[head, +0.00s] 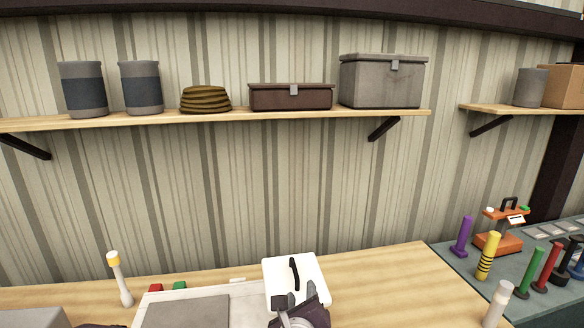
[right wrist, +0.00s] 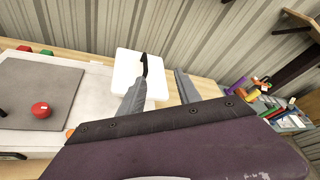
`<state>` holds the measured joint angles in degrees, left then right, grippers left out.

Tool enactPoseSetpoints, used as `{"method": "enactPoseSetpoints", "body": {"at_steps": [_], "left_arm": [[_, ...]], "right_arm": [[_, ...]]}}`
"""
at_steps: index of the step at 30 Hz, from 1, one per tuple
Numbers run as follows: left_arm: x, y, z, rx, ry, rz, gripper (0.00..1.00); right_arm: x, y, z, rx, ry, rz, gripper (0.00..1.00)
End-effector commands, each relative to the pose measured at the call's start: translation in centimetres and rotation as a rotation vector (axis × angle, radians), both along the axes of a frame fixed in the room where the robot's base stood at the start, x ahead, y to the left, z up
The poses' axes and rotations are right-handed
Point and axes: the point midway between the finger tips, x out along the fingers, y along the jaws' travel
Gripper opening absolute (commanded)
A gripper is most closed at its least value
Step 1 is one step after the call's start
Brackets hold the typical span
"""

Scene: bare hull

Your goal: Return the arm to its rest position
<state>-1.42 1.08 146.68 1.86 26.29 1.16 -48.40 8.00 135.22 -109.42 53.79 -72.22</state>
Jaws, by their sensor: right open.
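My right gripper (head: 296,295) is at the bottom centre of the head view, in front of a white block with a black handle (head: 312,268). In the right wrist view the two grey fingers of this gripper (right wrist: 161,80) are spread apart with nothing between them. The white block (right wrist: 126,72) stands beyond the left finger there, its black handle near that fingertip. I cannot tell whether finger and handle touch.
A white tray with a grey panel (head: 185,312) lies left of the gripper. A red button-like piece (right wrist: 41,110) sits on the panel. A white post with a yellow band (head: 118,278) stands further left. Several coloured posts and an orange device (head: 498,243) stand at right. A shelf (head: 220,118) runs above.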

Motion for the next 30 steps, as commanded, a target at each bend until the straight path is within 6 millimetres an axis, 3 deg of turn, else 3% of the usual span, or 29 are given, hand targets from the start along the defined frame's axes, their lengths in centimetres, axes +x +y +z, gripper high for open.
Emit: {"method": "enactPoseSetpoints", "body": {"at_steps": [8,14,17,19,22,24,26,28,30], "left_arm": [[0.0,0.0,-2.5,0.000,0.000,0.000,0.68],[0.0,0.0,-4.4,0.000,0.000,0.000,0.68],[0.1,0.0,-5.6,0.000,0.000,0.000,0.68],[0.1,0.0,-6.8,0.000,0.000,0.000,0.68],[0.1,0.0,-8.7,0.000,0.000,0.000,0.68],[0.1,0.0,-9.9,0.000,0.000,0.000,0.68],[0.1,0.0,-10.4,0.000,0.000,0.000,0.68],[0.1,0.0,-10.6,0.000,0.000,0.000,0.68],[0.1,0.0,-10.4,0.000,0.000,0.000,0.68]], "right_arm": [[1.9,-7.2,-2.3,0.016,0.000,-0.178,0.40],[1.0,-14.8,-5.8,0.088,0.059,-0.421,0.40],[-0.9,-19.4,-9.0,0.195,0.110,-0.611,0.40],[-3.5,-22.9,-12.2,0.330,0.146,-0.804,0.40],[-9.2,-26.7,-18.2,0.653,0.170,-1.199,0.40],[-13.7,-26.9,-22.4,0.971,0.127,-1.544,0.40],[-16.4,-25.4,-25.0,1.247,0.048,-1.828,0.40],[-18.0,-22.7,-26.8,1.549,-0.086,-2.126,0.40],[-18.3,-19.7,-27.4,1.800,-0.238,-2.373,0.40]]}}
